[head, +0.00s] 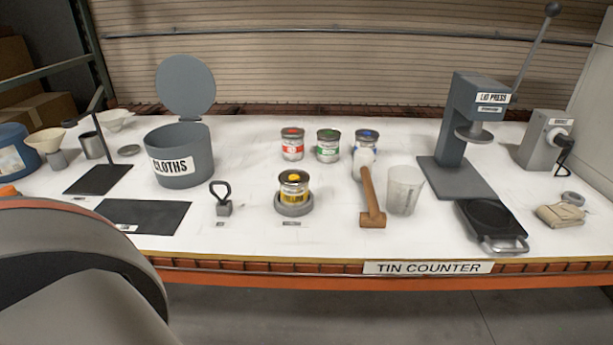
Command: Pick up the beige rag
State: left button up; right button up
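The beige rag (560,215) lies folded on the white counter at the far right, near the front edge. Neither gripper shows in the head view. A large grey curved part of my own body fills the lower left corner.
The white counter (330,228) also holds an open bin marked CLOTHS (180,172), several tins, a mallet (371,200), a translucent cup (404,190), a lid press (455,130) and the black plate (490,218).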

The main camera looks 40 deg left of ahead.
aim_at(568, 216)
jog(key=i+l+u, duration=0.1)
jog(key=l, duration=0.25)
jog(key=i+l+u, duration=0.25)
jog(key=i+l, duration=0.15)
jog(key=l, duration=0.3)
